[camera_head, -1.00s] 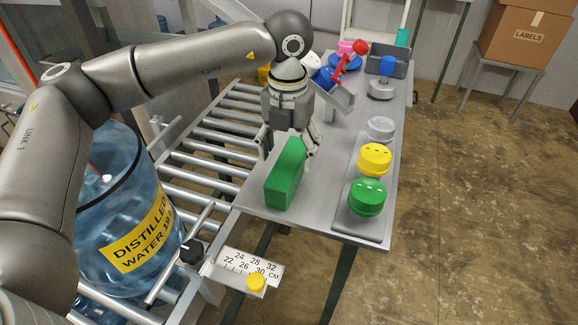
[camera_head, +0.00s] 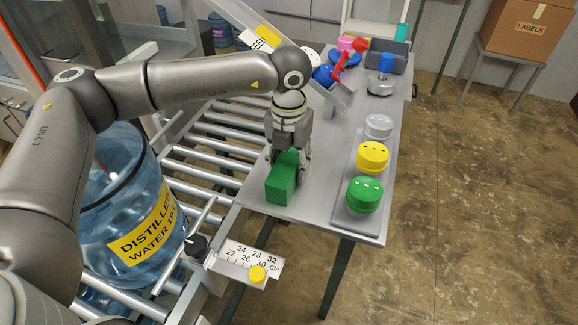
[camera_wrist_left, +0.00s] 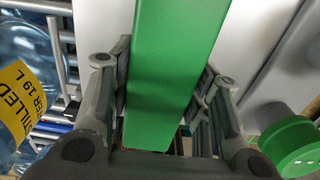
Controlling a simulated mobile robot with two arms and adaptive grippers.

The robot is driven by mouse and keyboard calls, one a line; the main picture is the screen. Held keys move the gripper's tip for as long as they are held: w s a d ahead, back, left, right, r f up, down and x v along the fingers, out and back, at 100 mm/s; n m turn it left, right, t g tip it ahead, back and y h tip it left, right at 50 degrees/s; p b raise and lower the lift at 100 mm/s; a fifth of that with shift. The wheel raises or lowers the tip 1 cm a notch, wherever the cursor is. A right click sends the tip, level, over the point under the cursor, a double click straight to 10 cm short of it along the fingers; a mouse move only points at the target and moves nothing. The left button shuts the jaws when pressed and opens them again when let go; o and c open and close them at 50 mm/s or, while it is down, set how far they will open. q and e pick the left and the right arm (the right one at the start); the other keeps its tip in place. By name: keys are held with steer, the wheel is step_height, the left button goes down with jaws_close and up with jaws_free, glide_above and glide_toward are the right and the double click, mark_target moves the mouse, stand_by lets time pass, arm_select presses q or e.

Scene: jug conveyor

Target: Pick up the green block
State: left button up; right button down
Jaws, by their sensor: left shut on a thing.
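The green block (camera_head: 281,187) is at the near left end of the grey table (camera_head: 318,205), close to the roller conveyor. My left gripper (camera_head: 287,165) points down from above with its fingers on both sides of the block, shut on it. The wrist view shows the block (camera_wrist_left: 168,75) clamped between the two fingers. The block's upper part is partly hidden by the fingers. I cannot tell whether its base touches the table. My right gripper is not in view.
Green (camera_head: 364,195), yellow (camera_head: 372,157) and clear (camera_head: 378,127) caps stand on a strip to the right. A large blue water jug (camera_head: 130,205) is on the conveyor at left. A red-handled tool (camera_head: 334,67) lies behind the gripper. A ruler plate (camera_head: 248,260) is in front.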

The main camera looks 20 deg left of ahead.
arm_select(q)
steer(key=shift+c, duration=1.3)
steer(key=shift+r, duration=0.15)
